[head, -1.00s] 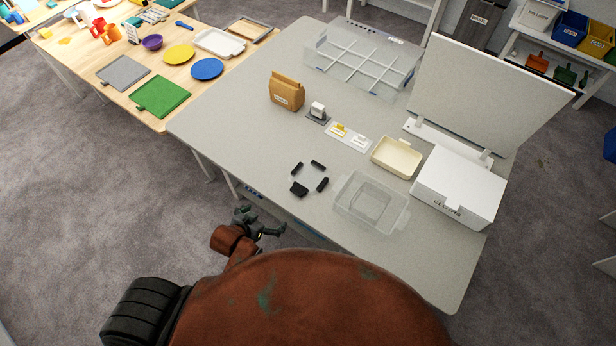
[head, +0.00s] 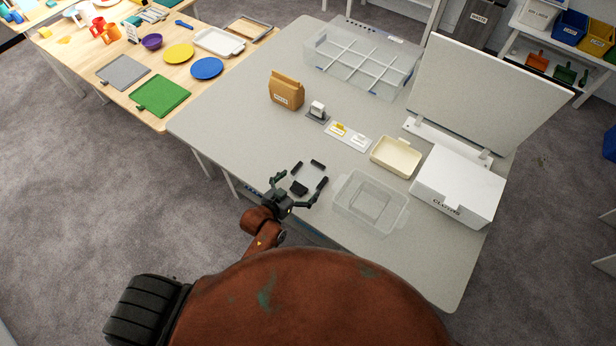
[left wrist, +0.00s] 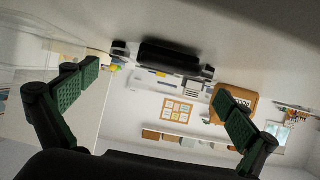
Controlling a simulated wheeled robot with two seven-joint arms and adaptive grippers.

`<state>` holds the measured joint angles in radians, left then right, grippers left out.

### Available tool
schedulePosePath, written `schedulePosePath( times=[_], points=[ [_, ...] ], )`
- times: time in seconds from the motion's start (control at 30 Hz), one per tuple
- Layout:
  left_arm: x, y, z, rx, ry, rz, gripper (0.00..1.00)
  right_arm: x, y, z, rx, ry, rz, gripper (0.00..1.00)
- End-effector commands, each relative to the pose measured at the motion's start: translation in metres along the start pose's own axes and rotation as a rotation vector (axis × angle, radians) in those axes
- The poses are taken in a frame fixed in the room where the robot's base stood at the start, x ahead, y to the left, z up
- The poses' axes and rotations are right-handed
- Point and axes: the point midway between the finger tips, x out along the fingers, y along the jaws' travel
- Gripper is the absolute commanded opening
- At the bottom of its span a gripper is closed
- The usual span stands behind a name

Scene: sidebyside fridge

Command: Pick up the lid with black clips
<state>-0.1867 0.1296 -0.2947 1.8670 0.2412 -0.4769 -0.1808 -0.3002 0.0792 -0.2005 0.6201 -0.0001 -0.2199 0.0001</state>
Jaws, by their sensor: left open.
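The lid with black clips (head: 309,177) lies flat on the grey table near its front edge. Its panel is clear and hard to make out; several black clips mark its sides. My left gripper (head: 299,187) is open and empty at the lid's near side, with its fingers spread around the near clip. In the left wrist view that black clip (left wrist: 168,57) shows ahead, between the open fingers (left wrist: 155,95) and apart from them. Whether the fingers are above the table or level with the lid is hard to tell. My right gripper is not in view.
A clear open container (head: 371,205) stands right of the lid. A cream tray (head: 396,157), a white box (head: 458,187), a brown paper bag (head: 287,92) and small labelled items (head: 348,136) are farther off. The table left of the lid is clear.

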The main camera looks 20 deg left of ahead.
Motion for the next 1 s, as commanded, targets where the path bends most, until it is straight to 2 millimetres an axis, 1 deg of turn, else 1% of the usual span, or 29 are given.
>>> schedulePosePath(
  times=[0.1, 0.23, 0.33, 0.53, 1.0],
  points=[
    [0.019, -0.001, -0.001, -0.001, 0.002, -0.001, 1.0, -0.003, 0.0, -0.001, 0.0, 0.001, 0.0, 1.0],
    [0.035, -0.001, 0.001, 0.001, 0.001, 0.0, 1.0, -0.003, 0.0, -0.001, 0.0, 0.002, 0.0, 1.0],
    [0.04, -0.001, 0.002, 0.0, -0.001, 0.0, 1.0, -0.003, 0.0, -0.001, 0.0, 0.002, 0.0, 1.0],
    [0.04, -0.001, 0.002, 0.001, -0.001, 0.0, 1.0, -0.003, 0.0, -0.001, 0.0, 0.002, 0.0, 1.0],
    [0.04, -0.002, 0.002, 0.001, -0.001, -0.001, 0.69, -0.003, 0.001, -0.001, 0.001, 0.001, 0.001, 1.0]
  ],
)
